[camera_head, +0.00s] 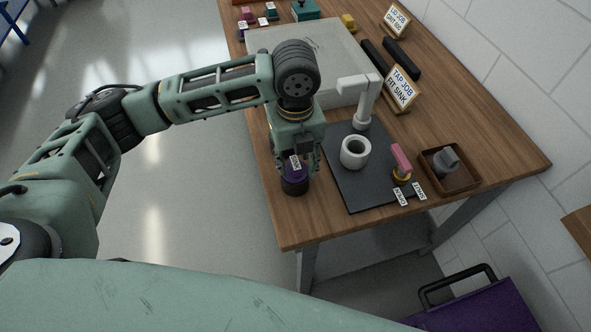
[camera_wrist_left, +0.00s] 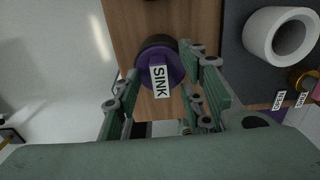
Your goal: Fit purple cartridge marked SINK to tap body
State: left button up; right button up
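The purple cartridge (camera_head: 294,183) stands on the wooden table near its left edge, with a dark base and a white SINK label. In the left wrist view, the purple cartridge (camera_wrist_left: 173,63) is between my fingertips, with its label facing the camera. My left gripper (camera_head: 297,160) is right over it, pointing down. The fingers of my left gripper (camera_wrist_left: 165,65) are spread on either side, and I see no clear contact. The tap body appears to be the white hollow cylinder (camera_head: 354,163) on the dark mat, its top opening empty. My right gripper is not in view.
The dark mat (camera_head: 350,193) also bears a pink-and-yellow piece (camera_head: 401,160) beside small labels. A brown tray (camera_head: 463,187) holds a grey part. A white spout (camera_head: 367,98) rises behind the cylinder. A TAP JOB FIT SINK sign (camera_head: 401,89) stands farther back.

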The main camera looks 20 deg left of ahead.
pick_arm(q)
grip_shut()
dwell(0.3)
dwell(0.3)
